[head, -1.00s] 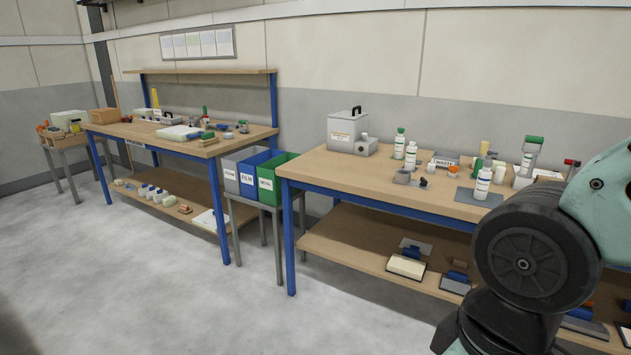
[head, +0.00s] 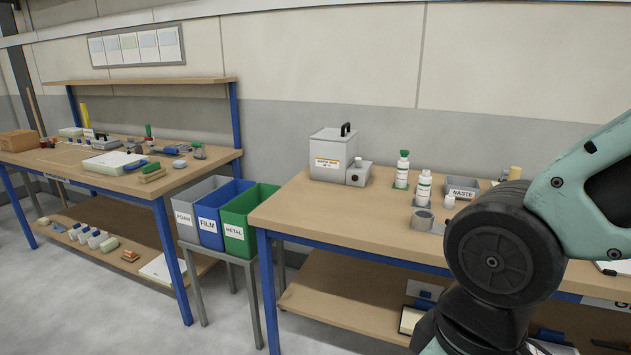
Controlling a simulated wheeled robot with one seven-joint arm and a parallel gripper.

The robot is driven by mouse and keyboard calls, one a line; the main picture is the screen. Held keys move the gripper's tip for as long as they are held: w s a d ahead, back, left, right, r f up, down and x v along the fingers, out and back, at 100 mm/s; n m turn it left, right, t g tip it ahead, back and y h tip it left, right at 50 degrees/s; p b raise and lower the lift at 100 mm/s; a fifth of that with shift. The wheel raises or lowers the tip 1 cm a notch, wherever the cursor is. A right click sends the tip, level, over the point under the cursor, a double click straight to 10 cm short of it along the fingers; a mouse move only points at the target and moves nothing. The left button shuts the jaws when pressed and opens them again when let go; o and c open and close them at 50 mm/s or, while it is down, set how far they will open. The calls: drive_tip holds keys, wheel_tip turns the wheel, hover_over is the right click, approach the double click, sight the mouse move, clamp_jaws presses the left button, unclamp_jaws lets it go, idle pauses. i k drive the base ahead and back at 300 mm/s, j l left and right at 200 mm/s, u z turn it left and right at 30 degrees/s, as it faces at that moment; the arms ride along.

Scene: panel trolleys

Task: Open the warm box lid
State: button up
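The warm box (head: 334,157) is a light grey box with a printed label on its front. It stands at the back left of the right-hand workbench. Its lid (head: 332,135) is down and shut, with a black handle (head: 346,129) on top. My arm is at the right of the view, apart from the box. My gripper is out of view.
FOAM, FILM and METAL bins (head: 237,235) stand left of this bench (head: 290,212). Another workbench (head: 150,190) is further left. Floor shows at the lower left.

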sight(342, 135)
drive_tip(key=i+j+z, duration=0.1)
drive_tip(key=j, duration=0.25)
drive_tip(key=i+j, duration=0.25)
drive_tip(key=i+j+z, duration=0.15)
drive_tip(key=j, duration=0.25)
drive_tip(key=i+j+z, duration=0.1)
drive_tip(key=j, duration=0.3)
drive_tip(key=i, duration=0.1)
